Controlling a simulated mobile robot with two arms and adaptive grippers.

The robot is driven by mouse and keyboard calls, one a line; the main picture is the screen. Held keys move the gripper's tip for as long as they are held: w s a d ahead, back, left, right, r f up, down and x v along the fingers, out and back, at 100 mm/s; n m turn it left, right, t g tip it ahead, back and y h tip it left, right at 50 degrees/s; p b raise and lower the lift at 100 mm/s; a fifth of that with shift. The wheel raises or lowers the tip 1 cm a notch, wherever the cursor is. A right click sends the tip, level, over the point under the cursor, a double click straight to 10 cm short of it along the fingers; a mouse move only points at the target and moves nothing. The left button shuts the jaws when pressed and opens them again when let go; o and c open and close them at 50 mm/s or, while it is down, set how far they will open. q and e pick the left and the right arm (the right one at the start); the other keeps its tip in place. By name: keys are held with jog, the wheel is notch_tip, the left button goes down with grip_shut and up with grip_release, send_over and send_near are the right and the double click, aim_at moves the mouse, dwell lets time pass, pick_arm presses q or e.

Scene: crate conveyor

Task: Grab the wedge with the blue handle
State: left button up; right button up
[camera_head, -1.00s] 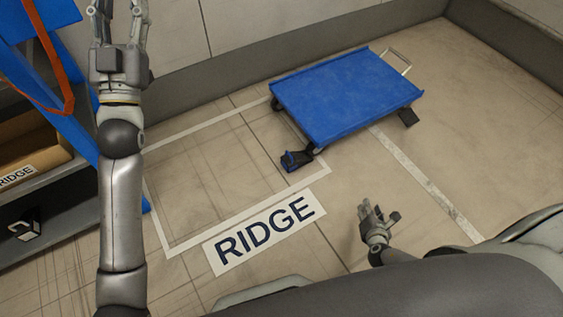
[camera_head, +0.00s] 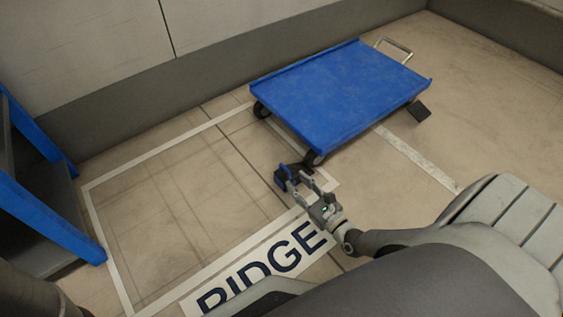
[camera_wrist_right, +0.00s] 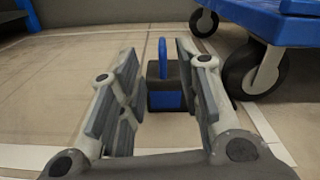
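The wedge is a small dark block with a blue handle (camera_head: 283,177) on the floor by the front wheel of the blue cart. In the right wrist view the wedge (camera_wrist_right: 167,97) is straight ahead, its blue handle upright, seen between the fingers. My right gripper (camera_head: 306,183) is open and low over the floor, just in front of the wedge. It also shows open in the right wrist view (camera_wrist_right: 160,85), with nothing visibly clamped between the fingers. My left gripper is not in view; only a dark arm part shows at the lower left.
The blue cart (camera_head: 340,95) stands behind the wedge, its wheel (camera_wrist_right: 255,70) close on the right. White tape marks a floor rectangle with a "RIDGE" label (camera_head: 262,268) in front. A blue-framed shelf (camera_head: 45,215) stands at the left. The taped floor is clear.

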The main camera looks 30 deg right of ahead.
aim_at(281, 165)
jog(key=w, duration=0.2)
jog(key=w+b, duration=0.1)
jog(key=w, duration=0.1)
jog(key=w+b, duration=0.1)
jog(key=shift+w+a, duration=0.35)
jog(key=shift+w, duration=0.05)
jog(key=w+b, duration=0.3)
jog(key=w, duration=0.1)
jog(key=shift+w+a+b, duration=0.1)
jog(key=shift+w+b, duration=0.15)
jog(key=shift+b, duration=0.1)
jog(key=shift+w+r, duration=0.1)
jog(key=shift+w, duration=0.15)
grip_shut()
jog(key=shift+r, duration=0.1)
